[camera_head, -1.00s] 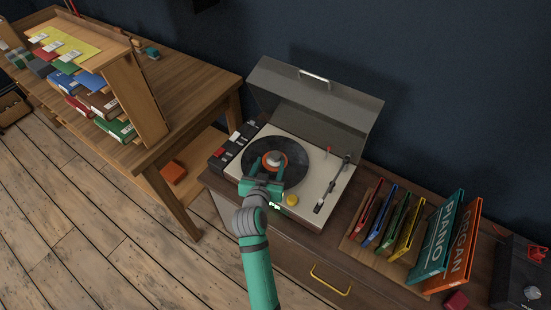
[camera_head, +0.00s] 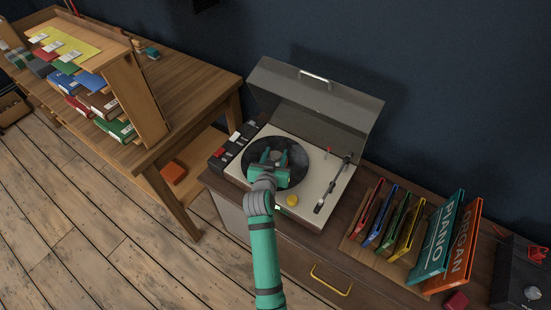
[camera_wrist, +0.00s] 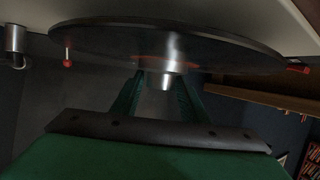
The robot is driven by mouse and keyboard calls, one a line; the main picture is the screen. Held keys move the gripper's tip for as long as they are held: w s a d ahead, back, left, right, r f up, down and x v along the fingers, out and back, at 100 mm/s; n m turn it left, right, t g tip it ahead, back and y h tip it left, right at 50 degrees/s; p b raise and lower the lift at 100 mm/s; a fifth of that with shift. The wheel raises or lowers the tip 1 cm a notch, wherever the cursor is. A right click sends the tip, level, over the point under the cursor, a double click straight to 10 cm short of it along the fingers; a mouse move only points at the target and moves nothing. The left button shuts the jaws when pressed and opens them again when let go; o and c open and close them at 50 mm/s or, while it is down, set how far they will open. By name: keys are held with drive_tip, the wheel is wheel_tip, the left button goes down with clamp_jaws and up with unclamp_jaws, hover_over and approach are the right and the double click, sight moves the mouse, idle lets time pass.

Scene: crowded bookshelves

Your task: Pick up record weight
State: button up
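The record weight (camera_head: 274,155) is a small silver cylinder standing at the centre of a black record (camera_head: 300,165) on the turntable (camera_head: 318,191). My gripper (camera_head: 273,158) reaches over the record from the front, with green fingers on either side of the weight. In the wrist view, which is upside down, the metal weight (camera_wrist: 171,52) stands on the record (camera_wrist: 100,42). Its narrower end lies between the tips of my open gripper (camera_wrist: 160,80). I see no clear contact between fingers and weight.
The raised turntable lid (camera_head: 315,105) stands behind the record. The tonearm (camera_head: 334,183) is to the right and a yellow knob (camera_head: 292,200) is in front. Upright sleeves (camera_head: 437,240) stand further right. A wooden desk (camera_head: 190,90) is to the left.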

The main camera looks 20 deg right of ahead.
clamp_jaws()
drive_tip(key=shift+r, duration=0.1)
